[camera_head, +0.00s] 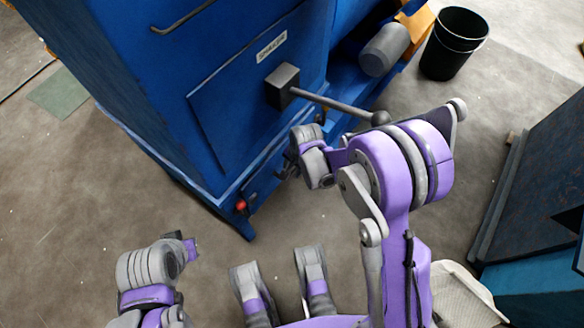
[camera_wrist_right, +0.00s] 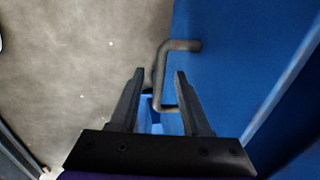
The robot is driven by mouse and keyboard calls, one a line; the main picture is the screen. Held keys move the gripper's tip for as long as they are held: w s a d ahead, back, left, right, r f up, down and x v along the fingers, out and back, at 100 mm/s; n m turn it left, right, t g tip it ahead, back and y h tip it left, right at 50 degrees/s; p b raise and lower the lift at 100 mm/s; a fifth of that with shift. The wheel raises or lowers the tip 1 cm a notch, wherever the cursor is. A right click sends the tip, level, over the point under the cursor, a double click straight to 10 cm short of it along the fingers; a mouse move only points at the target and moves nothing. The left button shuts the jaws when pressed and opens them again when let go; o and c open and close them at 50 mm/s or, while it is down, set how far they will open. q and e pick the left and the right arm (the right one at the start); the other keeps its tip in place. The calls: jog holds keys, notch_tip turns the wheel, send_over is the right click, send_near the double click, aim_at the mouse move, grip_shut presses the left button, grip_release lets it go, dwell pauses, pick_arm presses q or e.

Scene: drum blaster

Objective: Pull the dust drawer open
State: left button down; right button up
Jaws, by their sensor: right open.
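The dust drawer's front (camera_head: 262,186) appears to be the low blue panel at the foot of the blue machine, partly hidden by my right wrist. In the right wrist view, a dark bent-bar handle (camera_wrist_right: 158,88) stands out from a blue face (camera_wrist_right: 235,60). My right gripper (camera_wrist_right: 159,73) is open, and the handle's bar shows between its two fingers, with no visible grip on it. In the head view my right gripper (camera_head: 286,172) is low beside the machine's front. My left arm is at lower left, but its fingers do not show.
The blue machine (camera_head: 215,60) carries a lever (camera_head: 335,103) with a round knob above my right wrist. A red knob (camera_head: 241,205) sits at its lower corner. A black bucket (camera_head: 452,45) stands at upper right, and a dark blue unit (camera_head: 535,185) at right. Floor in front is clear.

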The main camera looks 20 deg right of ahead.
jog(key=shift+f, duration=0.15)
grip_shut()
dwell(1.4)
